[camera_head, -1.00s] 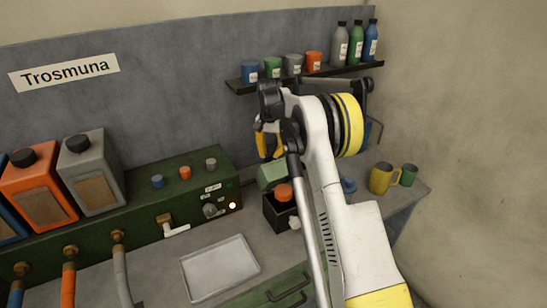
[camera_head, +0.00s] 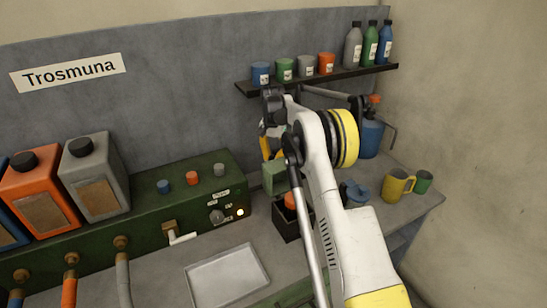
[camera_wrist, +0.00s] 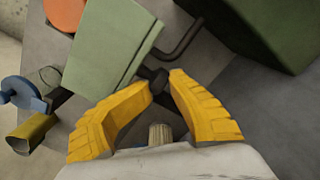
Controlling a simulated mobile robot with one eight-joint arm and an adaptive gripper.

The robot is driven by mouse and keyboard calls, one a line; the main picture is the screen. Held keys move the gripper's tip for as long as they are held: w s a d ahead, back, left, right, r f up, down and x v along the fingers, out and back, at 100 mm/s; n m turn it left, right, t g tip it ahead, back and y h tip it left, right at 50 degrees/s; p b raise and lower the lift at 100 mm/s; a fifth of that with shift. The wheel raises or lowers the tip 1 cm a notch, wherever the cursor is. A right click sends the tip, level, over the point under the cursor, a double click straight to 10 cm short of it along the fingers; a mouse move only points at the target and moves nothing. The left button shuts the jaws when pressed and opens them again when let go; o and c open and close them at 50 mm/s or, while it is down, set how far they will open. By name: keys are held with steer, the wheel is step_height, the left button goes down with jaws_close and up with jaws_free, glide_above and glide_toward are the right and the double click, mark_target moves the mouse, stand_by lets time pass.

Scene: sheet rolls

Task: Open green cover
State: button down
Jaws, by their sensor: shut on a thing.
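The green cover (camera_head: 276,179) stands raised, roughly upright, above a small dark box (camera_head: 284,221) on the bench. An orange round thing (camera_head: 290,199) shows in the box, partly hidden by my arm. In the wrist view the cover (camera_wrist: 108,45) is a pale green panel at upper left, with a dark bar and knob (camera_wrist: 159,76) by its lower edge. My gripper (camera_wrist: 161,84) has its yellow fingertips closed around that dark knob. In the head view my arm hides most of the gripper (camera_head: 266,146).
A grey tray (camera_head: 227,276) lies in front of the box. A green control panel (camera_head: 150,205) stands left. Yellow (camera_head: 397,186) and green (camera_head: 424,182) mugs and a blue item (camera_head: 355,193) are right. A shelf (camera_head: 320,78) with cans and bottles hangs above.

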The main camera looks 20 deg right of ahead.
steer(key=shift+s+a+f, duration=0.1)
steer(key=shift+a+f, duration=0.2)
steer(key=shift+f, duration=0.05)
steer(key=c, duration=1.2)
jaws_free()
steer(key=shift+o, duration=0.8)
steer(key=shift+a, duration=0.2)
steer(key=shift+d, duration=0.1)
steer(key=shift+d+r, duration=0.1)
steer(key=shift+r, duration=0.2)
step_height(320, 180, up, 12)
steer(key=shift+r, duration=0.15)
